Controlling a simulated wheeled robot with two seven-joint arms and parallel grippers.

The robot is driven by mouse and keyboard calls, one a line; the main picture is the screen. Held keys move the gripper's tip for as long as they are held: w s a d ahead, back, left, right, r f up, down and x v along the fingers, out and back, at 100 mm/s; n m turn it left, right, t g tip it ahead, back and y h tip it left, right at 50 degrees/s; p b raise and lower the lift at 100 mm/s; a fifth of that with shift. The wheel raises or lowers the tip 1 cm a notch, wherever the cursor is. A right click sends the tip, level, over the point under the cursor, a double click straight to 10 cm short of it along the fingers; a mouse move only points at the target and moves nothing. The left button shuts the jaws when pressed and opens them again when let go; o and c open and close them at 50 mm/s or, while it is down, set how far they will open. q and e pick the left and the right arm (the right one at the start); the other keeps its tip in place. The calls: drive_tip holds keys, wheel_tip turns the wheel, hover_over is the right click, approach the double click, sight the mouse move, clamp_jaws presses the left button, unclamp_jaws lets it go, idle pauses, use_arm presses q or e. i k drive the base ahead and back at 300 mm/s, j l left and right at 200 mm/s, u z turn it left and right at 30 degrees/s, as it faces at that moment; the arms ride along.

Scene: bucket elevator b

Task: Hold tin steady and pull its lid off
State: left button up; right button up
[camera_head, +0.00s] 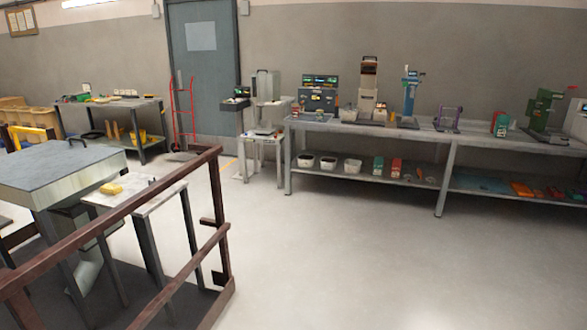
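Neither of my grippers shows in the head view. I cannot make out which thing is the tin or its lid. A long grey workbench (385,127) stands along the back wall, with many small containers and machines on it, too small to tell apart. Red and green items, among them a red one (396,167) and a green one (378,165), stand on its lower shelf beside pale open bins (353,166).
A brown railing (130,210) crosses the left foreground. Behind it stand a large grey box-like machine (60,165) and a small stand with a yellow block (112,188). A red hand truck (184,112) stands by the grey door (207,75). The middle and right floor is clear.

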sight(320, 116)
drive_tip(key=i, duration=1.75)
drive_tip(key=i+z, duration=0.1)
drive_tip(key=i, duration=0.75)
drive_tip(key=i+j, duration=0.15)
drive_tip(key=i, duration=0.7)
drive_tip(key=i+j, duration=0.1)
drive_tip(key=i, duration=0.8)
drive_tip(key=i+j+z, duration=0.1)
drive_tip(key=i, duration=0.75)
drive_tip(key=i+j+z, duration=0.2)
drive_tip(key=i, duration=0.2)
drive_tip(key=i+j+z, duration=0.1)
drive_tip(key=i+z, duration=0.15)
drive_tip(key=i, duration=0.2)
